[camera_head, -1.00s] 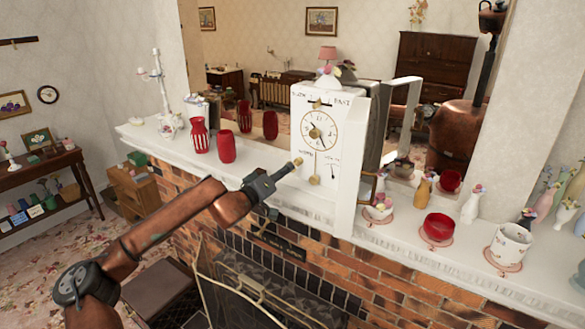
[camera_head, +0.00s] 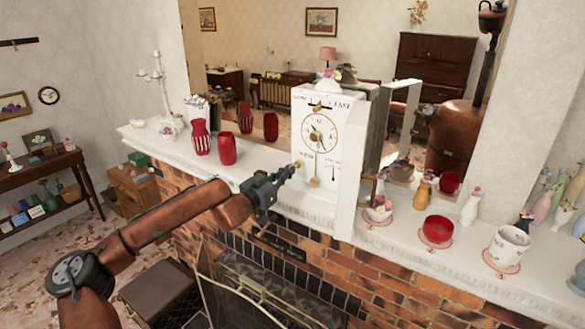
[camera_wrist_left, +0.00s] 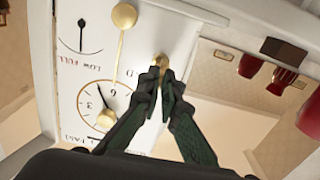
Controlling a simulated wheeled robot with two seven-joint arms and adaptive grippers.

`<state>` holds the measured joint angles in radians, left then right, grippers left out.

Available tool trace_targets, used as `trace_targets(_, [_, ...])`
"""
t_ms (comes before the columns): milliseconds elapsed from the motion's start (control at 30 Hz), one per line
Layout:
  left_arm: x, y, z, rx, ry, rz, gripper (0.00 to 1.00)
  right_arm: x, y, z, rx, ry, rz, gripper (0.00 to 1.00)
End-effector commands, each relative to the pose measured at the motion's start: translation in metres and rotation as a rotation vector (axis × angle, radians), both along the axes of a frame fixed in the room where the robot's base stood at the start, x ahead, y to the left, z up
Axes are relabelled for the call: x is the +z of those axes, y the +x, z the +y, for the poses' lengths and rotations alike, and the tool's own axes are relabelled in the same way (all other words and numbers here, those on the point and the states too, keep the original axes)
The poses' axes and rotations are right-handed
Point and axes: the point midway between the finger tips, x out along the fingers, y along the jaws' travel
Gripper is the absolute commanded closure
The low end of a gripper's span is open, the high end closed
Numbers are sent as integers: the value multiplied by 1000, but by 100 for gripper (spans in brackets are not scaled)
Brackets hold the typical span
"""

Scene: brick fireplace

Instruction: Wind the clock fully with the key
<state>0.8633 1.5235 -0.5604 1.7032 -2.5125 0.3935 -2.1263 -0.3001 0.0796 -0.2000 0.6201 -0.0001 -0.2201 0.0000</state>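The white clock (camera_head: 325,140) stands on the mantel, with a round dial (camera_head: 320,133), a brass pendulum disc (camera_head: 315,182) and a small gauge on its front. My left gripper (camera_head: 290,170) is in front of the clock's lower left. In the left wrist view, its fingertips (camera_wrist_left: 161,80) close around a small brass piece, seemingly the key (camera_wrist_left: 161,62). The key's end overlaps the lower corner of the clock front; whether it touches or sits in a hole I cannot tell. The gauge marked LOW and FULL (camera_wrist_left: 81,40) shows beside the pendulum. My right gripper is out of view.
Red vases (camera_head: 227,149) and a white candlestick stand left of the clock on the mantel (camera_head: 270,195). A red bowl (camera_head: 438,229), a white cup (camera_head: 508,246) and small vases stand right. A mirror behind reflects the room. A fire screen stands below.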

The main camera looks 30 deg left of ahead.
Motion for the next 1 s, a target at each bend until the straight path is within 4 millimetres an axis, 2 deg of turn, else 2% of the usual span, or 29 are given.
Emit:
trace_targets(33, [6, 0, -1, -2, 45, -11, 100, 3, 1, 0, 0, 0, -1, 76])
trace_targets(100, [4, 0, -1, -2, 80, -12, 100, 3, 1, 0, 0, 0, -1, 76])
trace_targets(367, [3, 0, -1, -2, 91, -13, 100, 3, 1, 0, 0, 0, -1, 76])
trace_targets(633, [6, 0, -2, -1, 437, -41, 100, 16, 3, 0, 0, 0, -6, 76])
trace_targets(900, [3, 1, -2, 0, 481, -44, 100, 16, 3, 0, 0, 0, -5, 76])
trace_targets(1000, [3, 1, -2, 0, 480, -43, 90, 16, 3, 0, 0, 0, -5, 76])
